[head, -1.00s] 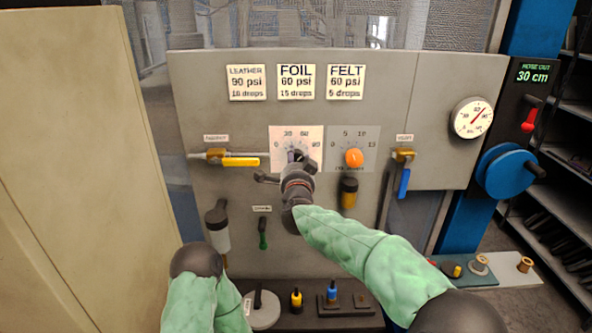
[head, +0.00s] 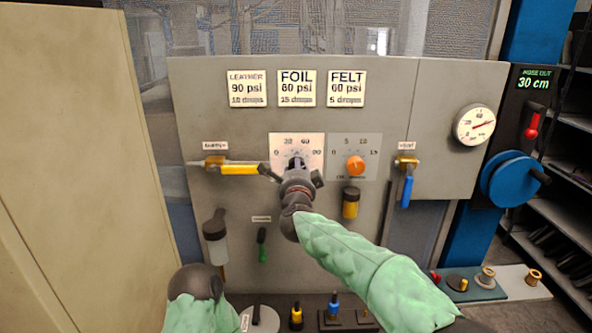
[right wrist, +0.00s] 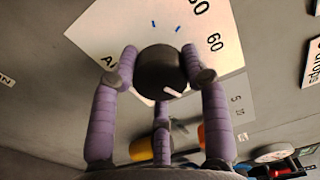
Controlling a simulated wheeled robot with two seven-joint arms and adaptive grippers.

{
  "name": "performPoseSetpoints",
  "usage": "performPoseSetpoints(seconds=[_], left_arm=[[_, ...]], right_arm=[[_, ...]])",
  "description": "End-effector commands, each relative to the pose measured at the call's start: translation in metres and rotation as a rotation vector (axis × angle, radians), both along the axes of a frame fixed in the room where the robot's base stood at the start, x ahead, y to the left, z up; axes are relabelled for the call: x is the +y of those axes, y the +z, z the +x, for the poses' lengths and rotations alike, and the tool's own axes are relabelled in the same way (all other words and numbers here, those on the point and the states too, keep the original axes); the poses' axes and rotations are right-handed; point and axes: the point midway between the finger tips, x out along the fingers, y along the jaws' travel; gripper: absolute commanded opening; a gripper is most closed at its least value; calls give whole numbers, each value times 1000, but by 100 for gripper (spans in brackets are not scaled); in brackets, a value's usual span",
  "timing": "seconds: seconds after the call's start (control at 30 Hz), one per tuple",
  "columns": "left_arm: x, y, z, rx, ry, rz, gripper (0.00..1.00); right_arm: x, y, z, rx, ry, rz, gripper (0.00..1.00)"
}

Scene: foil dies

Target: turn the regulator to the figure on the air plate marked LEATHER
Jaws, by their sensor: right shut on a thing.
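The air plate (head: 281,139) is a white square with figures 0, 30, 60 and 90 in an arc; it also shows in the right wrist view (right wrist: 222,65). My right gripper (head: 297,165) is shut on the regulator's round black knob (right wrist: 158,68), its purple fingers around the rim in the right wrist view. The knob's white mark points to the lower right there, past the 60; the 90 is hidden there behind a finger. The LEATHER card (head: 246,89) reads 90 psi.
An oil plate with an orange knob (head: 355,166) is close on the right. A yellow-handled valve (head: 230,168) is left, a blue-handled valve (head: 407,188) right. The round gauge (head: 475,125) has its red needle pointing right and slightly up. FOIL (head: 296,88) and FELT (head: 346,88) cards hang above.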

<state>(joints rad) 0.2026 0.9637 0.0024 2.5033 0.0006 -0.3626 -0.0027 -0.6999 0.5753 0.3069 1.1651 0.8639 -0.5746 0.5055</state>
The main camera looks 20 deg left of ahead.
Motion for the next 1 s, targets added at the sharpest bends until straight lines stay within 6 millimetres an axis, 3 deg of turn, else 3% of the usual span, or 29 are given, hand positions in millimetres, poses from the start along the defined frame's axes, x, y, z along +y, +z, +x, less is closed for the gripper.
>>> performPoseSetpoints(seconds=[0.03, 0.23, 0.27, 0.33, 0.73, 1.0], left_arm=[[0, 0, 0, 0, 0, 0, 0], [0, 0, 0, 0, 0, 0, 0], [0, 0, 0, 0, 0, 0, 0], [0, 0, 0, 0, 0, 0, 0], [0, 0, 0, 0, 0, 0, 0], [0, 0, 0, 0, 0, 0, 0]], right_arm=[[-6, 8, 2, -9, -12, 11, 14], [-6, 7, 2, -8, -12, 10, 14], [-6, 7, 2, -8, -12, 10, 52], [-6, 7, 2, -8, -11, 9, 70], [-3, 2, -2, -2, -3, 2, 70], [-12, 2, -31, -3, -2, 2, 70]])
